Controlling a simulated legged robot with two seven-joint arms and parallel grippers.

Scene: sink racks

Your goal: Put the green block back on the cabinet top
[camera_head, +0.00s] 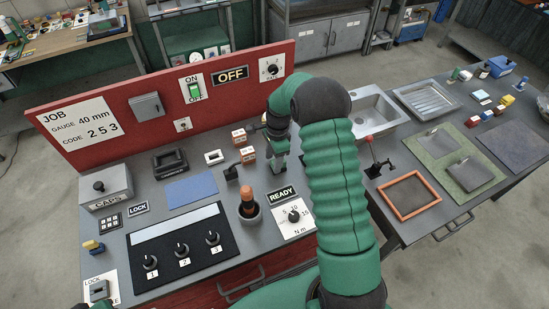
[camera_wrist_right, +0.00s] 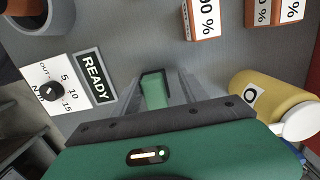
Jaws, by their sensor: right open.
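My right gripper (camera_head: 276,158) is open and points down over the grey bench, just right of the orange-and-white blocks. In the right wrist view, a small green piece with a dark edge (camera_wrist_right: 155,90) lies between the grey fingers (camera_wrist_right: 160,88). I cannot tell whether it is the green block, and it is not held. My green right arm hides part of the bench. Only a sliver of what looks like my left gripper (camera_head: 98,304) shows at the bottom left edge. A grey cabinet (camera_head: 312,42) stands at the back; I cannot tell whether its top is the one named.
A yellow bottle (camera_wrist_right: 265,98) is close beside the right gripper. An orange-capped peg (camera_head: 248,200) and a READY label (camera_head: 282,196) are nearby. A red panel (camera_head: 110,95) bounds the bench behind. A sink (camera_head: 372,112) and an orange-framed tray (camera_head: 436,201) are to the right.

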